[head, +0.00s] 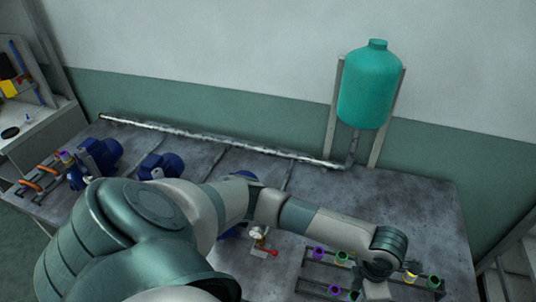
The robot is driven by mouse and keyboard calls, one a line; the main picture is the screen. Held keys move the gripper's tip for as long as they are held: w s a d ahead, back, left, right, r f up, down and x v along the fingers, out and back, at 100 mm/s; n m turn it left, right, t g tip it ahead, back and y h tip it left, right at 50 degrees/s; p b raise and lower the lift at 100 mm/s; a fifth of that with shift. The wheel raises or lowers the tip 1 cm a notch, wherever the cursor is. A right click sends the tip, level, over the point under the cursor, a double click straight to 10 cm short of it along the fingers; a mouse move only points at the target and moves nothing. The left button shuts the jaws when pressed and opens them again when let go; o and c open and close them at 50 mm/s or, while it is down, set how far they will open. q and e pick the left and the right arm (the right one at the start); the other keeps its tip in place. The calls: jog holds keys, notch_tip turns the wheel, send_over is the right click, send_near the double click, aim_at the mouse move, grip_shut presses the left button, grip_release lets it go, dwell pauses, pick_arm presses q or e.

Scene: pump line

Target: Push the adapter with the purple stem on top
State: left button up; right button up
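Several adapters with coloured tops stand in a dark rack (300,284) at the front right of the table. A purple-topped adapter (318,253) is at the rack's back left, and another purple-topped adapter (334,289) is in its front row. A purple piece (65,156) also tops a blue fitting at the far left. My arm from the left reaches across to the rack. Its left gripper (376,290) is over the rack's middle, right of the purple tops, small and cut by the lower edge; its fingers are unclear. My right gripper is out of view.
Green-topped (342,257) and yellow-topped (411,277) adapters share the rack. A red-handled valve (263,252) stands left of it. Blue pumps (161,165) stand farther left. A teal tank (370,88) hangs behind. The table's right part (425,205) is clear.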

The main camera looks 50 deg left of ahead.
pick_arm(q)
jog(key=w+a+m+b, duration=0.3)
jog(key=m+b, duration=0.1)
jog(key=m, duration=1)
jog(key=w+a+m+b, duration=0.3)
jog(key=m+b, duration=0.2)
jog(key=m, duration=0.9)
jog(key=shift+a+r, duration=0.4)
jog(key=shift+r, duration=0.05)
